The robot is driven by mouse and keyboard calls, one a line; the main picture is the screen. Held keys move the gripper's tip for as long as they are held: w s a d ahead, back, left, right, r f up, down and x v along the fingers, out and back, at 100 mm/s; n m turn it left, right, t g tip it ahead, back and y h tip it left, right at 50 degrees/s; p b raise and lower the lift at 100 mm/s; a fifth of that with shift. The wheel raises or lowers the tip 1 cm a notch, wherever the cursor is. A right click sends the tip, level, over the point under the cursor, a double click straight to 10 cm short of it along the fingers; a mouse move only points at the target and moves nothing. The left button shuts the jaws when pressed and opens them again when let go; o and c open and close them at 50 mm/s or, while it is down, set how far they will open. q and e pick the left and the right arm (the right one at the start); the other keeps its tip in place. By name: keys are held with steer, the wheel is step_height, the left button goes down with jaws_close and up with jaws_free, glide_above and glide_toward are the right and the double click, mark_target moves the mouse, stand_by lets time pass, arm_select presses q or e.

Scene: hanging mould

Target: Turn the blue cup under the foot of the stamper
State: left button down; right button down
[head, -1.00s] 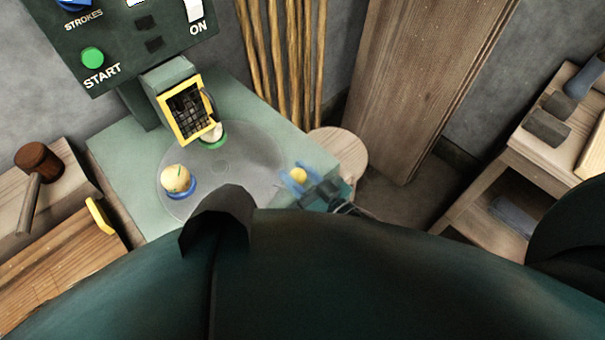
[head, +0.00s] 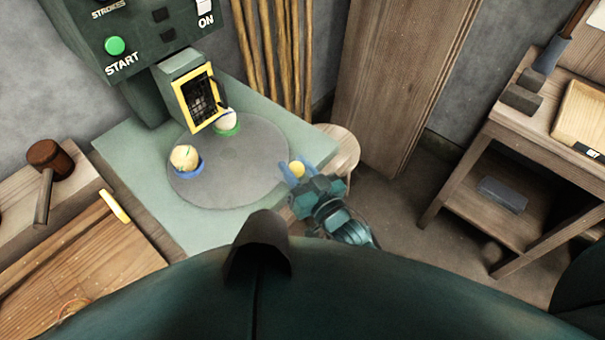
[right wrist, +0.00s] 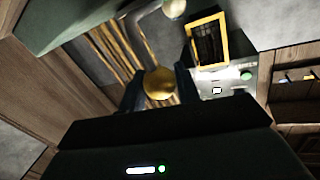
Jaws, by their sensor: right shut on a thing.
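The blue cup (head: 189,169) holds a pale round ball and sits at the left of a grey round turntable (head: 235,180). The stamper (head: 199,98), with a yellow-framed grille, stands behind the turntable. A green cup (head: 228,130) with a pale ball is close beside the stamper's lower right; its exact position under the foot is hidden. My right gripper (head: 297,171) is shut on a yellow knob (head: 296,169) off the turntable's right edge. The knob also shows between the fingers in the right wrist view (right wrist: 160,83). My left gripper is not in view.
A panel with a green START button (head: 115,46) rises behind. A mallet (head: 47,165) lies on the left bench. A round wooden stool top (head: 343,150) is behind my right gripper. A wooden shelf unit (head: 520,135) stands at the right.

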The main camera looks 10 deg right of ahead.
steer(key=shift+s+a, duration=0.1)
steer(key=shift+s, duration=0.05)
stand_by(0.4)
steer(key=c, duration=1.1)
jaws_free()
steer(key=shift+o, duration=0.2)
steer(key=v, duration=1.3)
steer(key=shift+s+b, duration=0.1)
steer(key=shift+b, duration=0.2)
steer(key=shift+c, duration=0.4)
